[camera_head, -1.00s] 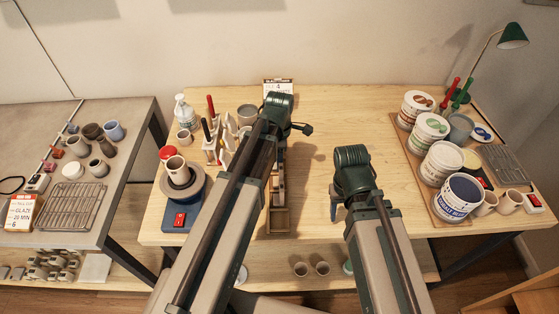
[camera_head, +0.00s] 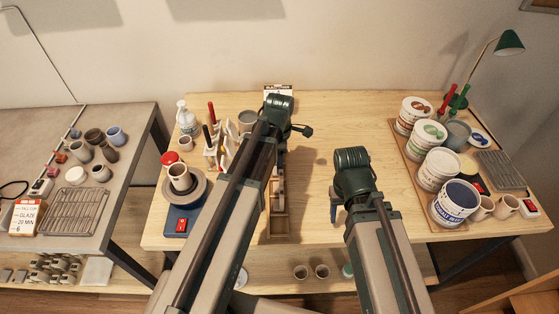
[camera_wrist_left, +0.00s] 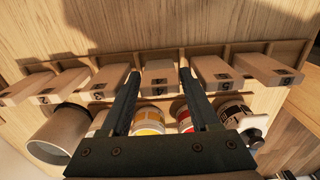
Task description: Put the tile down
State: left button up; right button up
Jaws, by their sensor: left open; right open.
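In the left wrist view several tan tiles with dark number marks sit side by side in a wooden rack (camera_wrist_left: 110,60). One tile (camera_wrist_left: 160,78) sits in a rack slot between the two fingers of my left gripper (camera_wrist_left: 158,90). The fingers are open, with a gap on each side of this tile. In the head view my left gripper (camera_head: 279,105) is above the rack (camera_head: 278,222), and my arm hides most of the rack and tiles. My right gripper (camera_head: 341,212) is over bare tabletop to the right, open, with no object visible in it.
A blue wheel (camera_head: 182,222) with a cup, a tool holder (camera_head: 214,158) and a pump bottle (camera_head: 186,118) stand left of the rack. Glaze tubs (camera_head: 456,198) stand on a board at the right. The tabletop (camera_head: 320,120) behind my right gripper is clear.

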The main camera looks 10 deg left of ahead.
pick_arm(q)
notch_tip(320, 180, up, 10)
jog(key=p, duration=0.9)
jog(key=s+d+m, duration=0.5)
jog(key=s+m, duration=0.2)
jog(key=m, duration=0.5)
jog(key=s+d+m+y, duration=0.1)
jog(key=s+d+m, duration=0.3)
jog(key=m, duration=0.9)
jog(key=s, duration=0.3)
jog(key=shift+s+d, duration=0.25)
jog(key=shift+d, duration=0.15)
jog(key=shift+s, duration=0.1)
